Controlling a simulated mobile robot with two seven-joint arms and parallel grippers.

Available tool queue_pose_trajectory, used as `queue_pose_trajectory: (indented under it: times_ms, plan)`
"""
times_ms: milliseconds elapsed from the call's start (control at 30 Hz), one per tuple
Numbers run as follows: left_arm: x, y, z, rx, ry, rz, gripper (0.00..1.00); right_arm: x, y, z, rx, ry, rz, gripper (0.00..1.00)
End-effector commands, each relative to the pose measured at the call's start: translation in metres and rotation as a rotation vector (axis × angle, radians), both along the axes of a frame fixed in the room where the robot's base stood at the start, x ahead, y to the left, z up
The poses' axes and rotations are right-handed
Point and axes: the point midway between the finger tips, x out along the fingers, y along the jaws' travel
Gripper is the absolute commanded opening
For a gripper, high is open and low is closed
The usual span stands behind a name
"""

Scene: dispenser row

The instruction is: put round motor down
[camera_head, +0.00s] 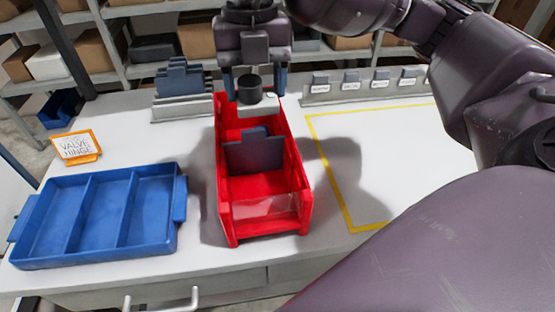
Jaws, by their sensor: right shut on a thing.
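The round motor (249,89), a short black cylinder on a pale base, is held between the fingers of my right gripper (255,87). The gripper is shut on it and points down over the far end of the red bin (305,200). In this view I cannot tell whether the motor touches the bin or hangs above it. The bin has a dark divider (254,156) standing across its middle and a clear window at the front. The bin's floor in front of the divider looks empty. My left gripper is not in view.
A blue tray (178,245) with three empty compartments lies at left. An orange-framed sign (77,147) reading "VALVE HINGE" stands behind it. A rack of dark plates (180,80) and a labelled grey rail (335,95) stand at the back. A yellow outline (330,177) marks clear table at right.

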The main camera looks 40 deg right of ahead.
Motion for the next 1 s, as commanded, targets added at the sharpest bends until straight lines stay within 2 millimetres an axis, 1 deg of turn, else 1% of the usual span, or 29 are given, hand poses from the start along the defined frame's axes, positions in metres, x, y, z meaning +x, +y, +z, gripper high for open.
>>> queue_pose_trajectory:
  times_ms: [100, 167, 267, 367, 567, 800, 900, 1000]
  plan:
    - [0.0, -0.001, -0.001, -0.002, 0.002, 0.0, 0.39, 0.0, 0.001, -0.001, 0.038, 0.078, 0.01, 0.33]
    - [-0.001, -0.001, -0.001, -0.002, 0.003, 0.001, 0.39, 0.0, 0.001, -0.001, 0.048, 0.1, 0.012, 0.33]
    - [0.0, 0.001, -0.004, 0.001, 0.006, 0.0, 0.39, 0.0, 0.001, -0.01, 0.056, 0.121, 0.013, 0.33]
    - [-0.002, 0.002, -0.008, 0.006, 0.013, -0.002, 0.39, 0.0, 0.001, -0.028, 0.056, 0.128, 0.013, 0.33]
    - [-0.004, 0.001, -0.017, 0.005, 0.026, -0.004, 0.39, 0.0, 0.001, -0.073, 0.055, 0.127, 0.013, 0.33]
    - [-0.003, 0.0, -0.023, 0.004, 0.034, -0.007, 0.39, -0.001, 0.001, -0.124, 0.056, 0.126, 0.014, 0.33]
    - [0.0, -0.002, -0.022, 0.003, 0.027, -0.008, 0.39, -0.001, 0.001, -0.142, 0.056, 0.124, 0.013, 0.33]
    - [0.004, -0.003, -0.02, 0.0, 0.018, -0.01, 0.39, 0.0, 0.001, -0.153, 0.055, 0.121, 0.012, 0.33]
